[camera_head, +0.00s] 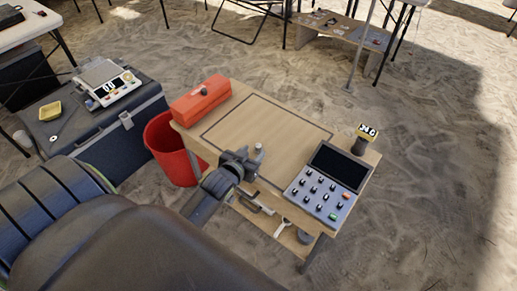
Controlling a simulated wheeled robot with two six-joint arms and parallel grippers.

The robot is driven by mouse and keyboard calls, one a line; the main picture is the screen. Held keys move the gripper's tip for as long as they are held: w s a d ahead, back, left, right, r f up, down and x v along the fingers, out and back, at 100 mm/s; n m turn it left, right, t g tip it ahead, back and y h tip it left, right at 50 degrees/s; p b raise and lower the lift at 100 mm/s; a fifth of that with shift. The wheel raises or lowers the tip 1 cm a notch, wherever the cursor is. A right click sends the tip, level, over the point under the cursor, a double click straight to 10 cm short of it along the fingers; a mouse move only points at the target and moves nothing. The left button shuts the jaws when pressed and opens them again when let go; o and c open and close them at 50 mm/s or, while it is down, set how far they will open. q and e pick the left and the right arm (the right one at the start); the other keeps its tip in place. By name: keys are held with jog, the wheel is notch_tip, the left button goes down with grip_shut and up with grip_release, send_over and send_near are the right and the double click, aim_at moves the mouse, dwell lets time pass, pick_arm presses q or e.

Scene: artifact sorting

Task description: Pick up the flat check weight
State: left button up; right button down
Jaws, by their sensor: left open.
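My left gripper (246,164) is open above the near edge of the wooden table (230,125). A small grey metal piece (259,149) shows right at its fingers; I cannot tell whether this is a weight, or whether it touches them. No flat check weight can be made out with certainty. A small pale disc (53,138) lies on the dark case (110,135) at the left, far from the gripper. My right gripper is not in view.
A red toolbox (201,100) and a control panel with a dark screen (323,185) stand on the table. A scale (107,83) and yellow tray (50,111) are on the case. The tabletop's middle is clear.

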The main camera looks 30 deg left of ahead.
aim_at(258, 147)
pick_arm(q)
jog(key=shift+b+x, duration=0.35)
jog(key=shift+x, duration=2.4)
jog(key=shift+a+r, duration=0.1)
jog(key=shift+r, duration=0.05)
grip_shut()
